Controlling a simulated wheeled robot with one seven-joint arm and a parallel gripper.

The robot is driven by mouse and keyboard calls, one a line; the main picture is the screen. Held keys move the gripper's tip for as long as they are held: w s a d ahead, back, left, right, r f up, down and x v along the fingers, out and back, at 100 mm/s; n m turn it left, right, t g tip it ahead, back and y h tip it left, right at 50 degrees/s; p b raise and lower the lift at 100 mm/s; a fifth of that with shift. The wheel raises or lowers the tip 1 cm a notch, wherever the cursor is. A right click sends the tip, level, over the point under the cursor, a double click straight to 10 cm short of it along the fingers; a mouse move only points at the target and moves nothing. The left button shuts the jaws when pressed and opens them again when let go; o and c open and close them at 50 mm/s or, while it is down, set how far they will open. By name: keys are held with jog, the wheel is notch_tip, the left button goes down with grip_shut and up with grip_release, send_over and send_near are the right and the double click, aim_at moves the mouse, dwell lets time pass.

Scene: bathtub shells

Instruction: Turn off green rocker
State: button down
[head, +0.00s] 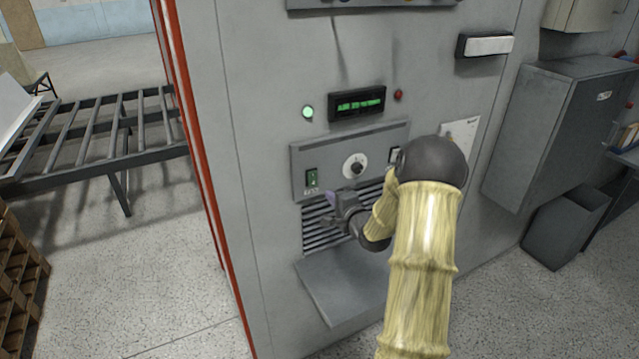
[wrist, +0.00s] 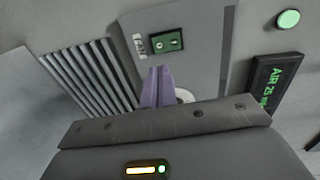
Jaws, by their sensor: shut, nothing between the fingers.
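The green rocker (head: 312,179) sits at the left end of a raised grey panel (head: 379,139) on the machine front, with a label strip below it. In the wrist view the green rocker (wrist: 166,42) shows in a dark frame, just beyond the fingertips. My gripper (head: 330,203) is shut and empty, a little below and right of the rocker in the head view. Its purple fingers (wrist: 156,88) point towards the rocker. They look apart from it, but contact is hard to judge. Which side of the rocker is pressed in cannot be told.
A round dial (head: 355,166) is right of the rocker, and another switch (head: 396,155) is partly hidden by my arm. Above are a lit green lamp (head: 308,112), a green text display (head: 357,105) and a red button (head: 399,95). A vent grille (head: 318,232) and grey shelf (head: 340,285) lie below.

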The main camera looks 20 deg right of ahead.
jog(key=w+p, duration=0.1)
jog(key=w, duration=0.1)
jog(key=w+p, duration=0.1)
jog(key=w, duration=0.2)
jog(key=w+p, duration=0.1)
jog(key=w, duration=0.1)
jog(key=shift+w+a+f, duration=0.15)
jog(key=shift+w+f, duration=0.05)
jog(key=shift+f, duration=0.15)
jog(key=shift+w+f+p, duration=0.2)
jog(key=shift+w+p, duration=0.1)
jog(key=shift+f, duration=0.1)
jog(key=b, duration=0.3)
jog(key=shift+w+f+t, duration=0.15)
jog(key=shift+f+t, duration=0.1)
jog(key=shift+t, duration=0.15)
jog(key=shift+r, duration=0.35)
jog(key=shift+s+a+f, duration=0.1)
jog(key=shift+s+f, duration=0.3)
jog(key=shift+s, duration=0.1)
jog(key=b, duration=0.5)
send_near(315, 182)
jog(key=s+f, duration=0.3)
jog(key=s, duration=0.3)
jog(key=shift+s, duration=0.3)
